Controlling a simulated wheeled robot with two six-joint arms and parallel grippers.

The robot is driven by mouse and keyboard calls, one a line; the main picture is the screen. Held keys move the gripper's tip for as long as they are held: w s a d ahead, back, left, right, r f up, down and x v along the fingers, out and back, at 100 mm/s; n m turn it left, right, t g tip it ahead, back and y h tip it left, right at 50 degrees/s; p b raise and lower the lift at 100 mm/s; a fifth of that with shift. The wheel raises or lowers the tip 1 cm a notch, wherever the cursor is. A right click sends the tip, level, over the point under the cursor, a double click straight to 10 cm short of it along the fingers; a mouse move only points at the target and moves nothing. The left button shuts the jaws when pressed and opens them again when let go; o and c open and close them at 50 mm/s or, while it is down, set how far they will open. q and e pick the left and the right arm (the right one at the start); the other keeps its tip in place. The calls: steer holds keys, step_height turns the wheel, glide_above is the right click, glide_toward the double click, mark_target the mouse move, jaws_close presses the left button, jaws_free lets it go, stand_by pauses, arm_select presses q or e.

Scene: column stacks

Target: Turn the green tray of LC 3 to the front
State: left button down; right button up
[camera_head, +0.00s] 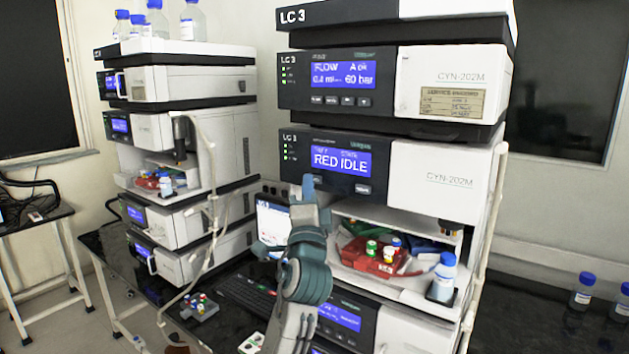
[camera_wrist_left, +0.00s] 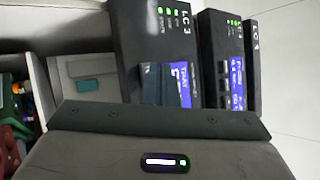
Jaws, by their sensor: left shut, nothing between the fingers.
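The LC 3 stack (camera_head: 455,75) stands right of centre. Its lower display (camera_head: 340,160) reads "RED IDLE", with its top line too small to read. In the open bay below, a red tray (camera_head: 375,262) holding capped vials is at the front. Blue and green shapes sit behind it; I cannot clearly tell the green tray among them. My left gripper (camera_head: 308,188) is shut and empty, its tip at the lower left of that display; contact is unclear. In the left wrist view the fingers (camera_wrist_left: 165,85) overlap the display (camera_wrist_left: 182,75). My right gripper is not in view.
A blue-capped bottle (camera_head: 443,277) stands at the bay's right front. A tablet (camera_head: 273,222) and a keyboard (camera_head: 245,295) are beside my left arm. Another instrument stack (camera_head: 180,130) stands at left. Two bottles (camera_head: 582,290) are on the dark bench at right.

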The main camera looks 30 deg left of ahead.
arm_select(q)
steer(key=shift+w, duration=0.45)
stand_by(0.6)
steer(key=shift+s, duration=0.85)
steer(key=shift+s+a+p, duration=0.2)
steer(key=shift+s+p, duration=0.65)
steer(key=shift+s, duration=1.65)
steer(key=shift+f, duration=0.1)
stand_by(3.5)
